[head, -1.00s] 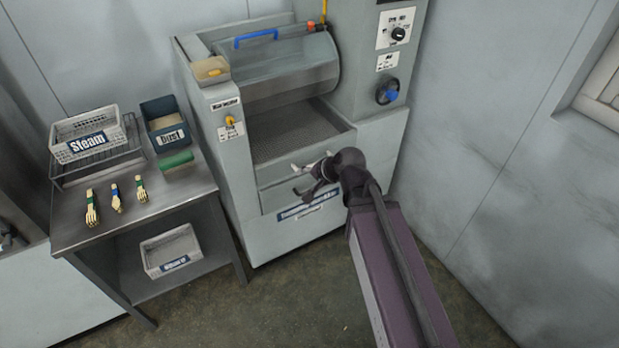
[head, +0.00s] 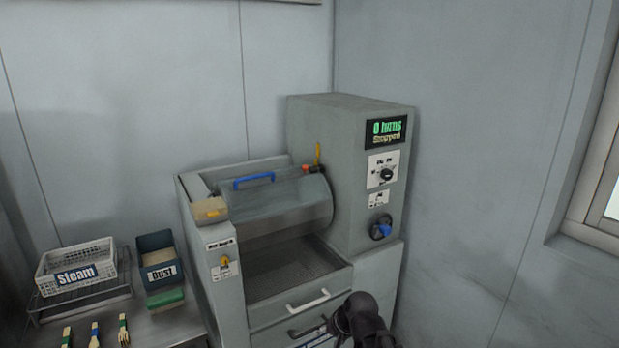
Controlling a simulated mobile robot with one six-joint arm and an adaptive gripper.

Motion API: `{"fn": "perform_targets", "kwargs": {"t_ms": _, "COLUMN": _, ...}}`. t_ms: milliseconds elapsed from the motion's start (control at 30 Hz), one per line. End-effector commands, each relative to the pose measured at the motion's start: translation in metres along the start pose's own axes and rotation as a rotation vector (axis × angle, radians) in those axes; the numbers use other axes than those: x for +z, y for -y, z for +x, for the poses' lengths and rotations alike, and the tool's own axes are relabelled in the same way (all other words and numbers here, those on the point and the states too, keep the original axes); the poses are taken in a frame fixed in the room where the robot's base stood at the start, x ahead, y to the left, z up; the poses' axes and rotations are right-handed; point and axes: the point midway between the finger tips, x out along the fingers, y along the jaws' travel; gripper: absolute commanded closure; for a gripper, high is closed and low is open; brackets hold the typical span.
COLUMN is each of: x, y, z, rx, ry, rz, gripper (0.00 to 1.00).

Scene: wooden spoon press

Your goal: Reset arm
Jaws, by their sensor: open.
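The rest of my arm is below the picture. I cannot tell whether the gripper touches the drawer front.
The machine's display (head: 386,131) reads 0 turns, Stopped. A dial (head: 386,175) and a blue knob (head: 381,228) sit below it. At left, a Steam basket (head: 76,267), a Dust bin (head: 158,262), a green block (head: 165,299) and several utensils occupy a table. Walls close the back and right.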

Motion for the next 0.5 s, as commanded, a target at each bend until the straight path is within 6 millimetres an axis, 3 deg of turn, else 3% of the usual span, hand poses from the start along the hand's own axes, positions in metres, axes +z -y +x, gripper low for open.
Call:
{"fn": "perform_targets", "kwargs": {"t_ms": 100, "x": 0.007, "y": -0.046, "z": -0.010, "rx": 0.143, "ry": 0.070, "rz": -0.094, "gripper": 0.32}}
{"fn": "perform_targets", "kwargs": {"t_ms": 300, "x": 0.019, "y": -0.107, "z": -0.032, "rx": 0.334, "ry": 0.204, "rz": -0.209, "gripper": 0.32}}
{"fn": "perform_targets", "kwargs": {"t_ms": 500, "x": 0.025, "y": -0.130, "z": -0.043, "rx": 0.405, "ry": 0.267, "rz": -0.247, "gripper": 0.32}}
